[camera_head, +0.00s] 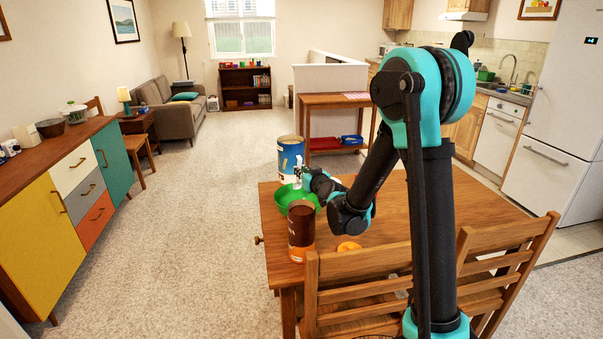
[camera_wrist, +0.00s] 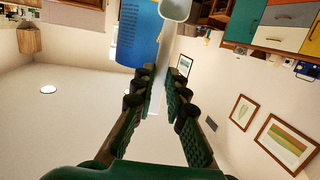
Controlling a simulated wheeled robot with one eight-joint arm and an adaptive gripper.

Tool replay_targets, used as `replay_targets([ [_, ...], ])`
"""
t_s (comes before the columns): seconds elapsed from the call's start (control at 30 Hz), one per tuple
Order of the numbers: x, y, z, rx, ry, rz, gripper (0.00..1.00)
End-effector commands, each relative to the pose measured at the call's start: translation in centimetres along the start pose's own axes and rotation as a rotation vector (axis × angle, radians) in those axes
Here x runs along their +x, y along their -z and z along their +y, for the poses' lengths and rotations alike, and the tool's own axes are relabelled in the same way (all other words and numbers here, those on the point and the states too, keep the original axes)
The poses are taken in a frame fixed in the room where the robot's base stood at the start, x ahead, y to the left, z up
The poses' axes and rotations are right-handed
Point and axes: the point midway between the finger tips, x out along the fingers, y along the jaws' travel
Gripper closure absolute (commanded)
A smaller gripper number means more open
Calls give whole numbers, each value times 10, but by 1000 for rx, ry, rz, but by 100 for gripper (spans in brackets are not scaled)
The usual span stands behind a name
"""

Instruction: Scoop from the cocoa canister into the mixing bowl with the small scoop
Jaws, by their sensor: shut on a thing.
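The small scoop is white; its square cup (camera_wrist: 175,10) shows at the top of the wrist view, with its handle between my fingers. My gripper (camera_wrist: 160,85) is shut on that handle. In the head view my gripper (camera_head: 304,177) is above the far side of the green mixing bowl (camera_head: 284,199) on the table. The tall brown canister with an orange band, apparently the cocoa canister (camera_head: 301,224), stands just in front of the bowl. Its contents, the bowl's inside and the scoop's load cannot be made out.
A large blue canister (camera_head: 291,152) stands behind the bowl; it also shows close behind the scoop in the wrist view (camera_wrist: 138,35). A small orange object (camera_head: 348,246) lies right of the brown canister. Wooden chairs (camera_head: 355,265) line the near side of the table (camera_head: 400,205).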

Motion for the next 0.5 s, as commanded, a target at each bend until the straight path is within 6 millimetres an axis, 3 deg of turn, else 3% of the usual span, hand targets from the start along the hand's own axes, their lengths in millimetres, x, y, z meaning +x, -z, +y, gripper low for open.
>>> replay_targets([
  [0.5,5,10,0,1,-1,-77,100],
])
